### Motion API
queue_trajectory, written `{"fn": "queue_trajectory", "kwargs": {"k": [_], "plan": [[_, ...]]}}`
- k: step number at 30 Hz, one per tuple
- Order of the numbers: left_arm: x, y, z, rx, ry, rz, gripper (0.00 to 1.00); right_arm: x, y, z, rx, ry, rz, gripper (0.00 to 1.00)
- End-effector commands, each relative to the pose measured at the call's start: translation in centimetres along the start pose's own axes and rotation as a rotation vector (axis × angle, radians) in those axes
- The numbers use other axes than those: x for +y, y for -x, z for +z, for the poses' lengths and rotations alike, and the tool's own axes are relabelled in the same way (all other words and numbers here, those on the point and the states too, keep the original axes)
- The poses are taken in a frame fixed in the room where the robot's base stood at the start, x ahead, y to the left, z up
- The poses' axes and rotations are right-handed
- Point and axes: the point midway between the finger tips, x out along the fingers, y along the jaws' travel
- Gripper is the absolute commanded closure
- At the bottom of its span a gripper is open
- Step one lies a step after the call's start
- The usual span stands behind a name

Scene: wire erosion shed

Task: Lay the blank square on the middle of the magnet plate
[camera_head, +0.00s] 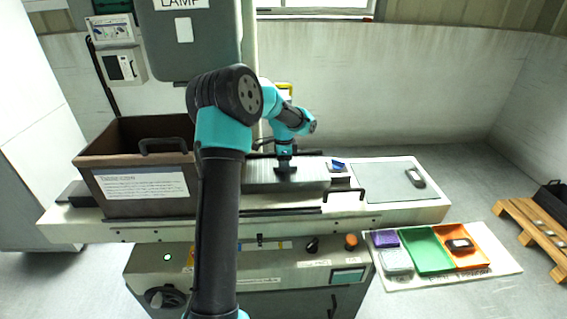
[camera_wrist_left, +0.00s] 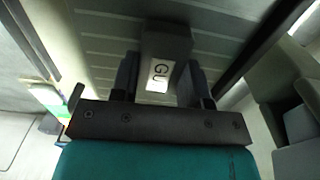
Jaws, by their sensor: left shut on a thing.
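My left gripper (camera_head: 285,155) points down over the long grey magnet plate (camera_head: 315,174) on the machine bench. It is shut on a dark block, the blank (camera_head: 286,170), low at the plate in the head view. In the left wrist view the blank (camera_wrist_left: 166,42) sits between the two fingers of the left gripper (camera_wrist_left: 160,80), with a white label reading "GU". The ribbed plate (camera_wrist_left: 105,50) lies behind it, and the blank looks nearly square to its ribs. I cannot tell whether the blank touches the plate. My right gripper is out of view.
A brown bin (camera_head: 130,150) with a handle stands left of the plate. A blue piece (camera_head: 338,165) lies off the plate's right end. A grey mat (camera_head: 385,183) with a dark labelled piece (camera_head: 415,177) is farther right. Green (camera_head: 428,252) and orange (camera_head: 470,262) trays sit lower right.

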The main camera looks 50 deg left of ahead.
Motion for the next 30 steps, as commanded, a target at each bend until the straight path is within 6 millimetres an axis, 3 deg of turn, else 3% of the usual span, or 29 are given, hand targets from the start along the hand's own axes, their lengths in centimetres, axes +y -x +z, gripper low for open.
{"fn": "queue_trajectory", "kwargs": {"k": [12,13,21,30], "plan": [[-0.03,-0.32,0.02,0.000,0.000,-0.002,0.99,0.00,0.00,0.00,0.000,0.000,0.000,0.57],[0.00,-0.41,0.02,0.000,0.000,-0.001,0.57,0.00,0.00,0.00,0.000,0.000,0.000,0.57],[-0.01,-0.38,0.01,0.000,0.000,-0.001,0.32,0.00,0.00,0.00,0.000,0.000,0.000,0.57],[-0.02,-0.16,0.01,0.000,0.000,-0.002,0.32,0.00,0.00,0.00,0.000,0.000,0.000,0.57]]}}
